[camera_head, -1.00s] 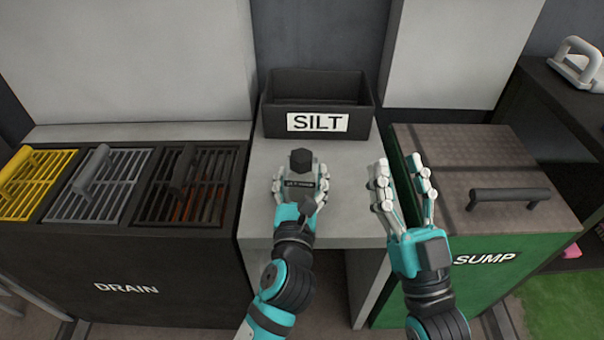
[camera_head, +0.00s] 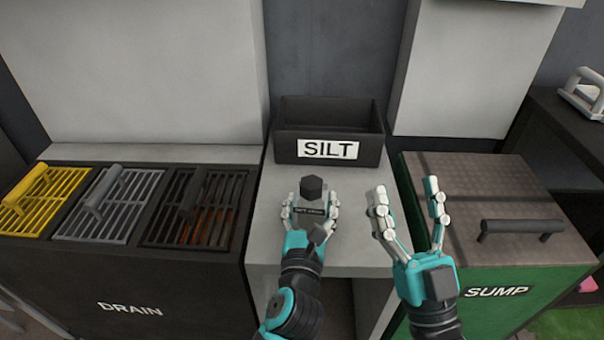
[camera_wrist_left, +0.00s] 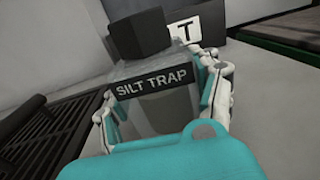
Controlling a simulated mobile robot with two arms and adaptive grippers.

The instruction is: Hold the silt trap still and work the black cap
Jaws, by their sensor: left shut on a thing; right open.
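The silt trap (camera_wrist_left: 165,110) is a clear-grey vessel with a dark label reading SILT TRAP, seen in the left wrist view. Its black cap (camera_head: 311,187) sits on top, and it also shows in the left wrist view (camera_wrist_left: 138,32). My left gripper (camera_head: 309,207) is shut on the silt trap, with fingers on both sides of it, over the grey counter. In the head view the hand hides part of the trap. My right gripper (camera_head: 408,205) is open and empty, to the right of the trap with its fingers spread and apart from the cap.
A dark bin labelled SILT (camera_head: 285,146) stands behind the trap on the grey counter (camera_head: 268,222). Left is the drain unit with yellow, grey and dark grates (camera_head: 120,205). Right is the green SUMP box (camera_head: 500,275) with a dark lid handle (camera_head: 522,227).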

